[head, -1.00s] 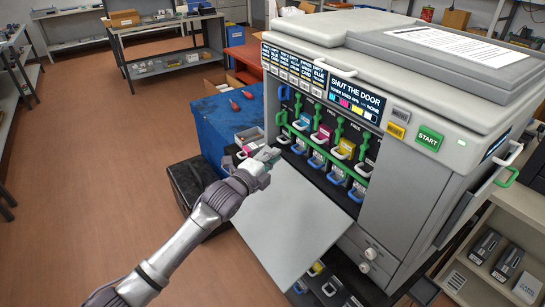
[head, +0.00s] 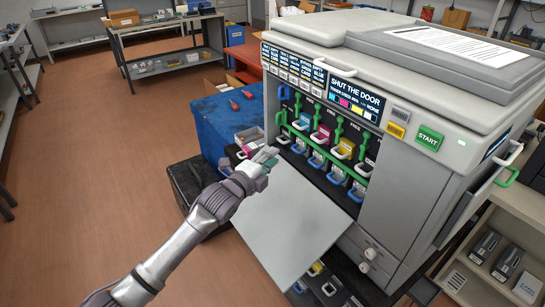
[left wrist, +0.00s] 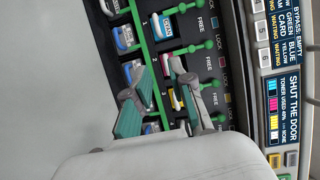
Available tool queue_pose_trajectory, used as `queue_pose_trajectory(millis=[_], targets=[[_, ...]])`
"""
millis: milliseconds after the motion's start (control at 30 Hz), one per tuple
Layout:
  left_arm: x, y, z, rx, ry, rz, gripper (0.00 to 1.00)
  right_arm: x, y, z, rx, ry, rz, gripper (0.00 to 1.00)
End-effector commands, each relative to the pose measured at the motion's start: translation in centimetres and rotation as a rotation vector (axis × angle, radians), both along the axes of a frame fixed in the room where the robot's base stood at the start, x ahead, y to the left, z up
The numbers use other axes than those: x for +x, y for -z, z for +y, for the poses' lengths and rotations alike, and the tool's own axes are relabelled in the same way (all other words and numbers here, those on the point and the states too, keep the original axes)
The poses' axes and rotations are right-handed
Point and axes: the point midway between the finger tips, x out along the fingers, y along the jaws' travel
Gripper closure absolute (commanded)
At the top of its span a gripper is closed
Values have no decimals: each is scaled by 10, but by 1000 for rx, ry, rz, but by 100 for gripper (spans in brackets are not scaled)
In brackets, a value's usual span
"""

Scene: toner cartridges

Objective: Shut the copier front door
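The copier front door (head: 292,222) is a plain pale grey panel, swung down open below the toner bay in the head view. It also shows as the grey area in the left wrist view (left wrist: 55,75). The copier's screen (head: 356,98) reads "SHUT THE DOOR". My left gripper (head: 268,157) is over the door's far left corner, in front of the toner bay. In the left wrist view its fingers (left wrist: 158,74) are apart with nothing between them, and the toner row lies beyond. I cannot tell whether it touches the door. My right gripper is out of view.
Toner cartridges (head: 323,133) with green levers line the open bay. A blue cabinet (head: 226,125) and a black box (head: 190,183) stand left of the copier. Shelves (head: 500,255) with boxed cartridges are at the right. Open floor (head: 75,190) lies at the left.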

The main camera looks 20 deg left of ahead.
Motion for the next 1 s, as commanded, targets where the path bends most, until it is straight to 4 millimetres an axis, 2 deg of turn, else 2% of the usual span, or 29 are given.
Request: queue_pose_trajectory(millis=[300, 500, 700, 933, 1000], targets=[[-64, -3, 17, 4, 1, 2, 77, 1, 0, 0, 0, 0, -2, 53], [-94, -5, 26, 2, 0, 3, 77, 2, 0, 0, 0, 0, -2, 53], [-106, -7, 29, 1, 0, 1, 77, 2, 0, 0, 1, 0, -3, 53], [-106, -7, 29, 0, 0, 0, 77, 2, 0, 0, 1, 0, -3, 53], [-106, -7, 29, 0, 0, 0, 89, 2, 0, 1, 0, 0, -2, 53]])
